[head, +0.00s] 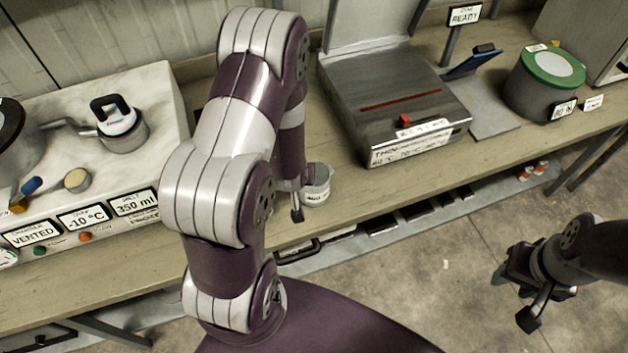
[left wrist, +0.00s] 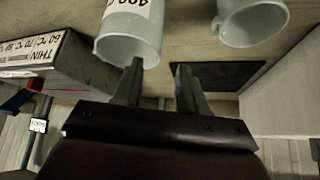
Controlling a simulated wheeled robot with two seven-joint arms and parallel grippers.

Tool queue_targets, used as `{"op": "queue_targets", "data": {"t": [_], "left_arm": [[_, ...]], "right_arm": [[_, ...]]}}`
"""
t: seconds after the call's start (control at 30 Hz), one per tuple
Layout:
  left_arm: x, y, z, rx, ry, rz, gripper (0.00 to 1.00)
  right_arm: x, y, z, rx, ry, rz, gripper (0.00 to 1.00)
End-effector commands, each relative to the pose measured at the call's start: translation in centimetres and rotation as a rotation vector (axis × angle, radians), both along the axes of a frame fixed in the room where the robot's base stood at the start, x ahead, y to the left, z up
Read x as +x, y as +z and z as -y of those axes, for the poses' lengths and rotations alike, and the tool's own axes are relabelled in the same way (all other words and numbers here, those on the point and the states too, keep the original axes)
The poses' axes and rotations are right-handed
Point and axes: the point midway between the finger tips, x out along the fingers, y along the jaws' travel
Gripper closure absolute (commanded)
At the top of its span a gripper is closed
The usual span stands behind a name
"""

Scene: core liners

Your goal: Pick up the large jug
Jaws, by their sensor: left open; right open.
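Two pale jugs show in the left wrist view. One jug (left wrist: 130,42), with a white label reading 400, is at the upper middle. The other jug (left wrist: 252,20) is at the upper right and cut off by the frame edge. In the head view one pale jug (head: 318,186) stands on the bench, partly hidden by my left arm. I cannot tell which jug is the large one. My left gripper (left wrist: 160,66) is open, its fingers close to the labelled jug; whether they touch is unclear. My right gripper (head: 514,297) is open over the floor, away from the bench.
A steel hot-plate box (head: 395,95) with a red knob stands right of the jug. A green-lidded pot (head: 548,80) is farther right. A white vacuum unit (head: 165,85) fills the left of the bench (head: 140,255). Bare bench lies in front of the box.

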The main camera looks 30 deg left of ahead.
Motion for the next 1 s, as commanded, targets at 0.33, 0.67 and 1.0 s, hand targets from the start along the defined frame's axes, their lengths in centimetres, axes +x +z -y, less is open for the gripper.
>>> {"op": "queue_targets", "data": {"t": [0.33,0.67,1.0], "left_arm": [[2.4,-4.4,-1.1,-0.001,0.0,-0.002,0.59],[2.5,-4.5,-1.1,0.0,-0.001,-0.001,0.94],[2.5,-4.5,-1.1,0.0,-0.001,0.0,1.0]], "right_arm": [[0.0,1.4,0.0,0.0,0.0,0.001,0.57],[0.0,1.3,0.0,0.0,0.0,0.001,0.57],[0.0,1.3,0.0,0.0,0.0,0.001,0.57]]}}
